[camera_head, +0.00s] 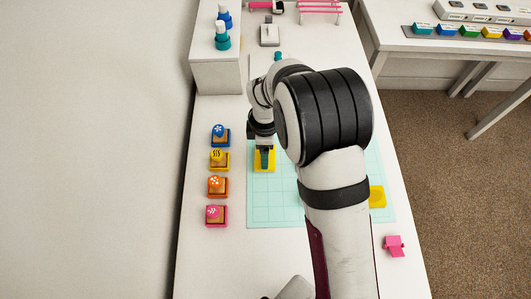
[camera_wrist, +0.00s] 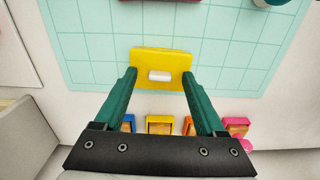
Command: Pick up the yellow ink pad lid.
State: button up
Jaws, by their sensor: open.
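The yellow ink pad lid (camera_wrist: 160,57) is a flat yellow block with a small white bar on its face, lying on the edge of the pale green mat. In the head view the yellow piece (camera_head: 257,167) shows partly under my gripper. My gripper (camera_wrist: 159,75) is open, with one green finger at each side of the lid's near part and the white bar between them. I cannot tell whether the fingers touch the lid. In the head view my gripper (camera_head: 265,158) points down over it, and my arm hides part of the mat.
Another yellow piece (camera_head: 377,197) lies on the mat's right side, and a pink piece (camera_head: 394,246) lies at the right. A white box (camera_head: 217,75) stands at the back left.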

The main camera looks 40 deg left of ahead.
jog(key=shift+f, duration=0.1)
grip_shut()
dwell(0.4)
jog(key=r, duration=0.4)
jog(key=shift+w+d+r, duration=0.15)
jog(key=shift+d+r, duration=0.05)
jog(key=shift+r, duration=0.1)
jog(key=w+d+r, duration=0.5)
jog(key=d+r, duration=0.1)
jog(key=d, duration=0.3)
jog(key=s+a+f, duration=0.1)
jog(key=a, duration=0.2)
jog(key=s+a+f, duration=0.2)
jog(key=a, duration=0.1)
jog(key=s+a+f, duration=0.1)
jog(key=s+a, duration=0.1)
jog(key=a, duration=0.1)
jog(key=shift+s+a+f, duration=0.15)
jog(key=shift+a+f, duration=0.05)
jog(key=shift+f, duration=0.1)
